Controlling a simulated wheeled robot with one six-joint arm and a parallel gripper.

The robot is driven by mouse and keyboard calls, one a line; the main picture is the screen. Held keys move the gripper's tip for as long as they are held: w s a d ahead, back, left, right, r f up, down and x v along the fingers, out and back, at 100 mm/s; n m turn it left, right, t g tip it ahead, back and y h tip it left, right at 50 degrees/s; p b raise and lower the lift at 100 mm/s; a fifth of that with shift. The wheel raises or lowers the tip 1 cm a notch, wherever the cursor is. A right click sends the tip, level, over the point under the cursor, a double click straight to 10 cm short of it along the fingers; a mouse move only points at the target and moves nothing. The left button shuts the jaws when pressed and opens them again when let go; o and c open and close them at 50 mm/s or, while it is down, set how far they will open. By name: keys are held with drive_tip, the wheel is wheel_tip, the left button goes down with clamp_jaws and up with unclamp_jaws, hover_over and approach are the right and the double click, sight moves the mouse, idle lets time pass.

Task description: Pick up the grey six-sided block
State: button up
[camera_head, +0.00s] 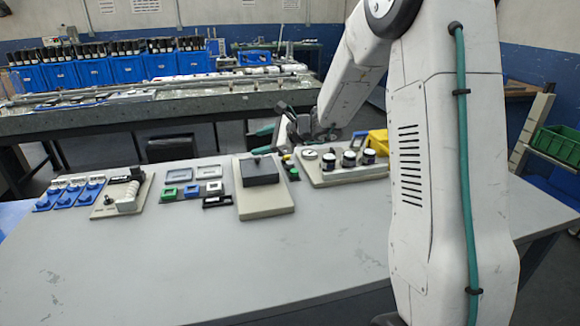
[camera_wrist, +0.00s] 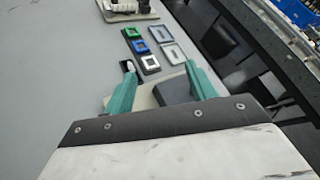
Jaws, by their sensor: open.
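No block that I can clearly make out as six-sided shows in either view. A dark grey box-like block (camera_head: 260,170) rests on a beige base plate (camera_head: 265,206) near the middle of the table; I cannot tell whether it is the named block. My gripper (camera_head: 262,140) has teal fingers and hangs above and behind this plate in the head view. In the wrist view my gripper (camera_wrist: 156,70) is open, its fingers apart with nothing held between them. The dark block (camera_wrist: 173,91) shows beyond the gripper's mount, partly hidden by it and the right finger.
Small blue, green and grey frames lie left of the plate, including a grey frame (camera_head: 175,176). A beige fixture (camera_head: 122,196) and blue pieces (camera_head: 80,192) lie farther left. A board with dark round pieces (camera_head: 350,158) is to the right. The table's front (camera_head: 200,275) is clear.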

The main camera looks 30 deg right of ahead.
drive_tip(key=w+d+f+m+t+h, duration=0.25)
drive_tip(key=w+d+f+m, duration=0.35)
drive_tip(key=d+f, duration=0.3)
drive_tip(key=m+h, duration=0.4)
drive_tip(key=m, duration=0.2)
approach(291, 164)
drive_tip(key=shift+t+x, duration=0.25)
drive_tip(key=shift+x, duration=0.75)
drive_tip(key=shift+w+d+f+m, duration=0.25)
drive_tip(key=shift+w+m, duration=0.05)
drive_tip(key=x, duration=0.7)
drive_tip(key=shift+a, duration=0.1)
drive_tip(key=shift+c, duration=0.3)
drive_tip(key=c, duration=1)
